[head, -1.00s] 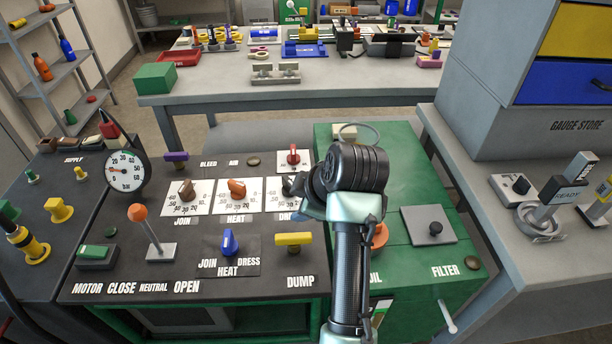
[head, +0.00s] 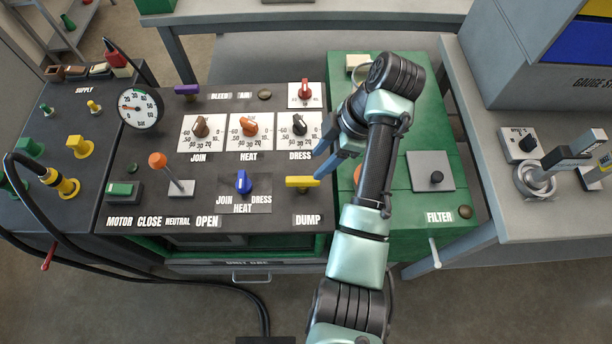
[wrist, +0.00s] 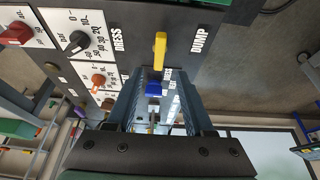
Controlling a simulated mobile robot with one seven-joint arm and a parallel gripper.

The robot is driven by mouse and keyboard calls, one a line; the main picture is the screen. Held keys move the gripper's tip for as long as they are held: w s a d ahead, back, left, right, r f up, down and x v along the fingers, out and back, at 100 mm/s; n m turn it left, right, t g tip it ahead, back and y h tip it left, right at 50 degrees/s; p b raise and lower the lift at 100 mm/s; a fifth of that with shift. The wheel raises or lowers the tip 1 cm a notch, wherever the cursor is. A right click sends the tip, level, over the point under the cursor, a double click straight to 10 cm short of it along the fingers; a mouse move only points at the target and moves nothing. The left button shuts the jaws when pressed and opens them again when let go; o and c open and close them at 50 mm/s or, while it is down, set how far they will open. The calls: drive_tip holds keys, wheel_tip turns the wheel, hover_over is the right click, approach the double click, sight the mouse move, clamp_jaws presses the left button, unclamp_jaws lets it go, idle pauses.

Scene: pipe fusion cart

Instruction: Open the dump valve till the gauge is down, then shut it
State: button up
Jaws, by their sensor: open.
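The dump valve has a yellow bar handle (head: 302,182) above the DUMP label on the black panel, lying crosswise in the head view. The wrist view shows the same yellow handle (wrist: 160,50) just beyond my fingertips. My gripper (head: 324,174) is open, its fingers pointing down at the right end of the handle. In the wrist view the fingers (wrist: 166,76) are apart with nothing gripped; whether a finger touches the handle I cannot tell. The round white gauge (head: 140,108) stands at the panel's upper left. Its red needle points left; the exact reading is too small.
A blue selector knob (head: 242,182) sits left of the dump handle. An orange-topped lever (head: 158,161) stands further left. JOIN, HEAT and DRESS dials, with the black DRESS knob (head: 300,124), lie behind. The green FILTER cabinet (head: 408,210) is right.

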sight(303, 179)
drive_tip(key=p+x, duration=0.1)
drive_tip(key=x, duration=0.7)
drive_tip(key=shift+a+f, duration=0.1)
drive_tip(key=shift+f, duration=0.1)
clamp_jaws()
